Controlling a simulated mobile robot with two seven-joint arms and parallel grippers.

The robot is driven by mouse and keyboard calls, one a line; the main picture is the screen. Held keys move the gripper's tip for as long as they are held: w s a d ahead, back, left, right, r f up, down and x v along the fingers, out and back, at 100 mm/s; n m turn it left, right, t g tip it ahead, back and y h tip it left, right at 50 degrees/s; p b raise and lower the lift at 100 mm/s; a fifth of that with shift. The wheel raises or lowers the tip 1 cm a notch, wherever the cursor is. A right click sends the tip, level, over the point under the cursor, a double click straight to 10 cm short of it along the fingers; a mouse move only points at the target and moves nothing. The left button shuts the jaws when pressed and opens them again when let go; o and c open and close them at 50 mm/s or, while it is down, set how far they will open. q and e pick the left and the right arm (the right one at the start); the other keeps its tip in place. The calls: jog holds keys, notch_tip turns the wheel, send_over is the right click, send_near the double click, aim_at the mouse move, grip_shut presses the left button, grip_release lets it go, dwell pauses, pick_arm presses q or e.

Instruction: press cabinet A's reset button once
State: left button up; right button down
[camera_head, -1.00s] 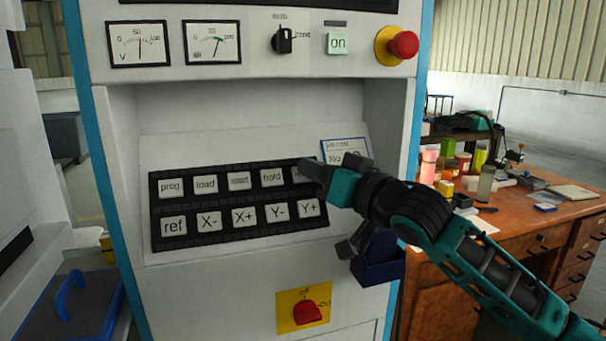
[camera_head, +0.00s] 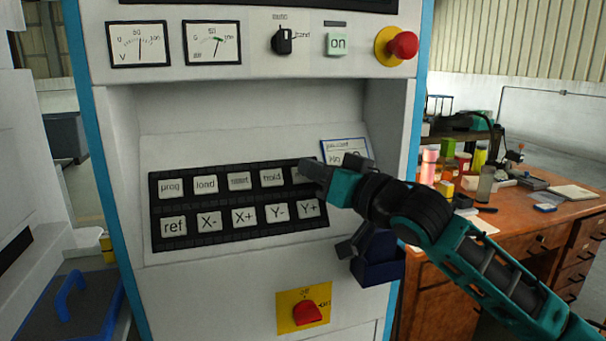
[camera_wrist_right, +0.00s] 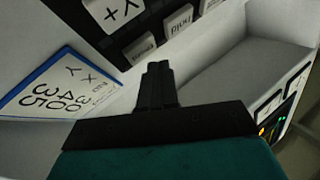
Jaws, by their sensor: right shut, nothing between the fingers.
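Cabinet A's front carries a black key panel (camera_head: 240,240) with two rows of white keys. The fifth key of the top row (camera_head: 297,175) is mostly hidden behind my right gripper (camera_head: 309,168) in the head view. In the right wrist view this key (camera_wrist_right: 139,48) shows just beyond the fingertips (camera_wrist_right: 158,66), its label too blurred to read surely. It lies beside the hold key (camera_wrist_right: 178,21) and the Y+ key (camera_wrist_right: 112,12). My right gripper is shut and empty. Whether its fingertips touch the key I cannot tell. My left gripper is out of view.
A blue-edged card (camera_head: 341,148) sits right of the keys, close to my gripper. Above are an on button (camera_head: 337,43) and a red emergency knob (camera_head: 403,45). A red rotary switch (camera_head: 307,313) and a dark blue bin (camera_head: 380,268) are below. A cluttered wooden desk (camera_head: 520,230) stands right.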

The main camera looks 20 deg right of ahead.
jog(key=shift+w, duration=0.1)
dwell(0.7)
jog(key=shift+w+f, duration=0.25)
jog(key=shift+f, duration=0.05)
jog(key=shift+w+f+p, duration=0.2)
jog(key=shift+w+p, duration=0.1)
jog(key=shift+p, duration=0.1)
dwell(0.6)
dwell(0.3)
jog(key=shift+s+r+p, duration=0.45)
jog(key=shift+s+p, duration=0.15)
jog(key=shift+s, duration=0.05)
jog(key=s+r+p, duration=0.1)
jog(key=s, duration=0.1)
jog(key=s+r+p, duration=0.1)
jog(key=s+r, duration=0.1)
dwell(0.4)
